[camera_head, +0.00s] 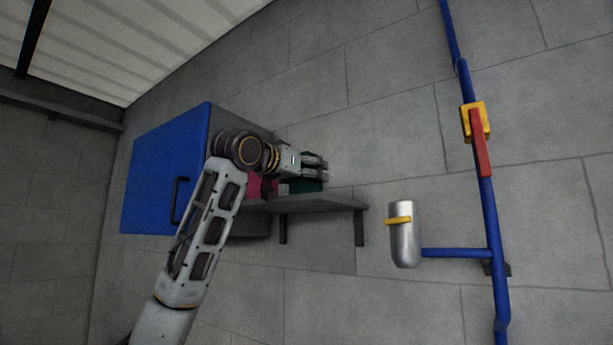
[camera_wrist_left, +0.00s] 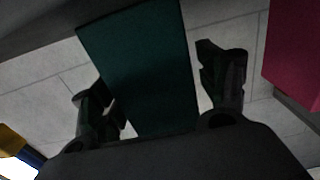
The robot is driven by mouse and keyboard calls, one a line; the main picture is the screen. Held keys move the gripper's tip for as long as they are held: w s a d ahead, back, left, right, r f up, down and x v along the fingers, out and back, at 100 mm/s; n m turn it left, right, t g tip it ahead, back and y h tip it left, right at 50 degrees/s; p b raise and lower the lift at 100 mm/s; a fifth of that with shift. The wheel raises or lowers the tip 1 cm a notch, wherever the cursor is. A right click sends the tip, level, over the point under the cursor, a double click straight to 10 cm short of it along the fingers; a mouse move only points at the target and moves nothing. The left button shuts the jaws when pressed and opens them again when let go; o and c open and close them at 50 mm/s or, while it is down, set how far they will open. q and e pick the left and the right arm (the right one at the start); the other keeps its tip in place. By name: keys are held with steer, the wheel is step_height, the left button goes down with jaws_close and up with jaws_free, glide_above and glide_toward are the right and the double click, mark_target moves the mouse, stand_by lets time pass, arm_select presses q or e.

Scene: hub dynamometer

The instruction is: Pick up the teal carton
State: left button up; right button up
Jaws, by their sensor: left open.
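The teal carton (camera_head: 308,186) stands on a grey wall shelf (camera_head: 335,200), partly hidden behind my left gripper (camera_head: 318,168) in the head view. In the left wrist view the teal carton (camera_wrist_left: 145,65) fills the middle as a dark teal face. The left gripper (camera_wrist_left: 158,85) is open, with one finger to each side of the carton in the picture. A gap shows between the right-hand finger and the carton; the left-hand finger appears close to its edge, and I cannot tell if it touches. My right gripper is not in view.
A magenta box (camera_head: 256,186) stands left of the teal carton and also shows in the left wrist view (camera_wrist_left: 293,55). A blue-fronted cabinet (camera_head: 150,180) is further left. To the right are a silver cylinder (camera_head: 405,245) and a blue pipe (camera_head: 488,215) with a red handle (camera_head: 481,150).

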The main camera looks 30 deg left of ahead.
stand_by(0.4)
arm_select(q)
steer(key=c, duration=1.2)
steer(key=shift+r, duration=0.1)
steer(key=shift+r, duration=4.9)
